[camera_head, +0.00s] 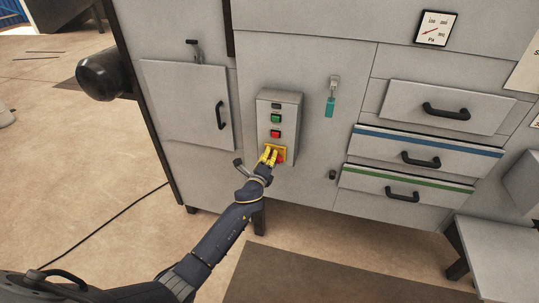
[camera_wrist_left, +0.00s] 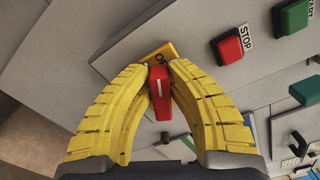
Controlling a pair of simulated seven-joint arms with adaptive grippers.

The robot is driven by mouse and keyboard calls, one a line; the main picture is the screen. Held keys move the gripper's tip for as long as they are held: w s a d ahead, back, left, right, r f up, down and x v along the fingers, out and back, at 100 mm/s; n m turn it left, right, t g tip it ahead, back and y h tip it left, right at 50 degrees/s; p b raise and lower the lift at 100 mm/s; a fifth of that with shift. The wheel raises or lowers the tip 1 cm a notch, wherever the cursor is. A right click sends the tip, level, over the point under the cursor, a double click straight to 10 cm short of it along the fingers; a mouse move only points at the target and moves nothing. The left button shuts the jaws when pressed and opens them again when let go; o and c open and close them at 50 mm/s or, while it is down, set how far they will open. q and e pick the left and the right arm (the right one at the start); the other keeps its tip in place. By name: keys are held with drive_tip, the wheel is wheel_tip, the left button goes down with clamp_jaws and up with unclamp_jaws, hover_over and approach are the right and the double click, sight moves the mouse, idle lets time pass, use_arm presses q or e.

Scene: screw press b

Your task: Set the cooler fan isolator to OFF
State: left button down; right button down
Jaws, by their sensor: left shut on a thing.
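The cooler fan isolator is a red handle (camera_wrist_left: 159,88) on a yellow plate (camera_wrist_left: 163,54), at the bottom of the grey control box (camera_head: 279,108). My left gripper (camera_head: 268,155) has its yellow fingers at the isolator. In the left wrist view the two fingers (camera_wrist_left: 158,84) are shut on the red handle, one on each side. Part of the plate's lettering shows, but the fingers hide the rest, so the switch setting cannot be read. My right gripper is in neither view.
Above the isolator sit a red STOP button (camera_wrist_left: 227,48) and a green START button (camera_wrist_left: 291,16). A cabinet door (camera_head: 187,103) is to the left. A teal-handled lever (camera_head: 330,106) and drawers with black handles (camera_head: 421,160) are to the right.

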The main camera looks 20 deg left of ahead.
use_arm(q)
drive_tip(key=n, duration=0.5)
drive_tip(key=shift+a+f, duration=0.15)
drive_tip(key=shift+f, duration=0.25)
drive_tip(key=shift+n, duration=0.3)
drive_tip(key=c, duration=1.3)
unclamp_jaws()
drive_tip(key=shift+f, duration=0.1)
